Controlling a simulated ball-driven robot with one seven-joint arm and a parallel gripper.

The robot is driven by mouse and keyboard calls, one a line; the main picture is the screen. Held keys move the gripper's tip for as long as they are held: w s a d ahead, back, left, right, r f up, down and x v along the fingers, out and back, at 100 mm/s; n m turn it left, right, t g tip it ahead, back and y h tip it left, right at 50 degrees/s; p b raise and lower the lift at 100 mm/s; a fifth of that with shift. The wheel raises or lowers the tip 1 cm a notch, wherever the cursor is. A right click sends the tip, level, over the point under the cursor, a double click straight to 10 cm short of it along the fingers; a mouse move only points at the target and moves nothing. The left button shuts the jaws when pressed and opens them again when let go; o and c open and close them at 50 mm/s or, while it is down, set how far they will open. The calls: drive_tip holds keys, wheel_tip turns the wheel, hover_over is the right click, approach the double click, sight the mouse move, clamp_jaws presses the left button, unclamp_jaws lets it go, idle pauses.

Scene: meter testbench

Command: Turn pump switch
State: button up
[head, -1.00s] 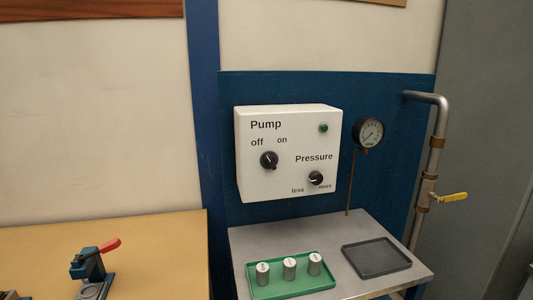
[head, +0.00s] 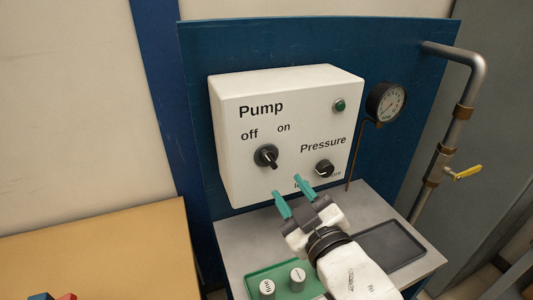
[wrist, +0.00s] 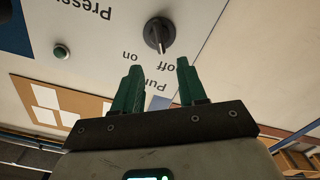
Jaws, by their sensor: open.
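The pump switch (head: 266,156) is a round black knob with a raised grip on the white Pump box (head: 228,150), below the words "off" and "on". I cannot tell for certain which word it points to. My gripper (head: 293,196) is open and empty, in front of the box's lower edge. It sits below and to the right of the switch in the head view, apart from it. In the wrist view the labels appear upside down. There the switch (wrist: 159,35) lies beyond the green fingertips (wrist: 159,72), roughly in line with the gap between them.
The pressure knob (head: 324,168) is close to my fingers. A green lamp (head: 340,105) is on the box. A gauge (head: 387,102) and a pipe with a yellow valve handle (head: 467,172) stand to the right. Below are a green tray (head: 258,277) with metal cylinders and a dark tray (head: 410,245).

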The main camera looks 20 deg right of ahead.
sight(270, 161)
drive_tip(key=w+p, duration=0.1)
drive_tip(key=w, duration=0.9)
drive_tip(key=shift+w+p, duration=0.15)
drive_tip(key=shift+p, duration=0.2)
drive_tip(key=shift+c, duration=0.3)
clamp_jaws()
